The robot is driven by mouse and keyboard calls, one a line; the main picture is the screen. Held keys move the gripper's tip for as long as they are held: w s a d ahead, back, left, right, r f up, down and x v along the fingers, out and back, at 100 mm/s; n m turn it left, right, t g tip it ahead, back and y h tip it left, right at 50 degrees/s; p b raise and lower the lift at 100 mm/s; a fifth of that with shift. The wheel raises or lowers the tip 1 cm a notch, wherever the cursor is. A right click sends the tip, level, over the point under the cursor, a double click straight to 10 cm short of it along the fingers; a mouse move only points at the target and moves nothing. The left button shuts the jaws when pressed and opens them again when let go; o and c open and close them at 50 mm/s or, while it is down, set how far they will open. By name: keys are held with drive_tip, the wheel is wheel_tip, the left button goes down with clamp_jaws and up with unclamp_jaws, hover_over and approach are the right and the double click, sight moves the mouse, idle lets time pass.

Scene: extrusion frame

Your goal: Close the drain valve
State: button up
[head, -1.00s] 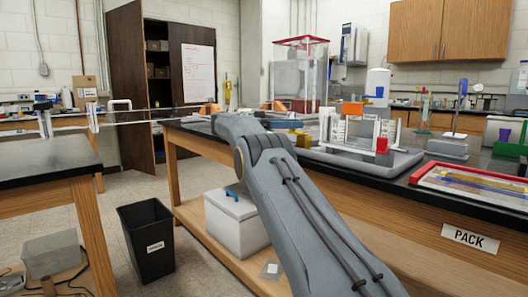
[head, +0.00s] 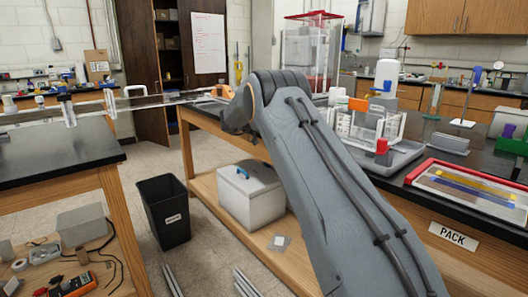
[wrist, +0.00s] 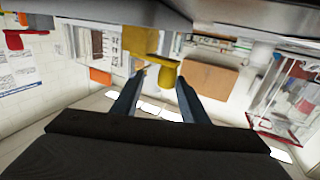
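My gripper (wrist: 161,78) shows in the wrist view with two blue-grey fingers apart and nothing seen held between them. The picture is upside down. A yellow fitting with a rounded end (wrist: 164,72) appears between the fingertips; I cannot tell its distance or whether it touches them. A wider yellow block (wrist: 140,40) lies just above it in the picture. I cannot tell whether these belong to the drain valve. In the head view my arm hides my gripper. A red fitting (head: 382,146) stands at the front of a clear-walled apparatus (head: 362,125) right of my arm.
A grey tray (head: 400,157) and a red-framed case (head: 470,188) sit on the black bench. A red-topped clear enclosure (head: 308,45) stands behind. A white lidded box (head: 250,195) is on the lower shelf. A black bin (head: 165,212) stands between the benches.

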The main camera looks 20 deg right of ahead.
drive_tip(key=n+t+p, duration=0.1)
drive_tip(key=t+p, duration=0.1)
drive_tip(key=p, duration=0.1)
drive_tip(key=s+n+t+p, duration=0.1)
drive_tip(key=n+t+p, duration=0.1)
drive_tip(key=p, duration=0.1)
drive_tip(key=s+a+n+t+y+p, duration=0.1)
drive_tip(key=t+p, duration=0.2)
drive_tip(key=p, duration=0.1)
drive_tip(key=shift+a+r+n, duration=0.1)
drive_tip(key=shift+r+n, duration=0.15)
drive_tip(key=shift+n, duration=0.15)
drive_tip(key=s+a+f+n+t+y+p, duration=0.1)
drive_tip(key=s+a+f+n+y, duration=0.3)
drive_tip(key=s+a+y, duration=0.3)
drive_tip(key=s+a+f+n+t+y+p, duration=0.1)
drive_tip(key=s+a+f+n+t+y, duration=0.1)
drive_tip(key=s+a+n+y, duration=0.4)
drive_tip(key=s+a+f+y, duration=0.1)
drive_tip(key=s+a+y, duration=0.1)
drive_tip(key=s+a, duration=0.2)
drive_tip(key=shift+a+f+p, duration=0.3)
drive_tip(key=shift+a+f, duration=0.05)
drive_tip(key=shift+a, duration=0.75)
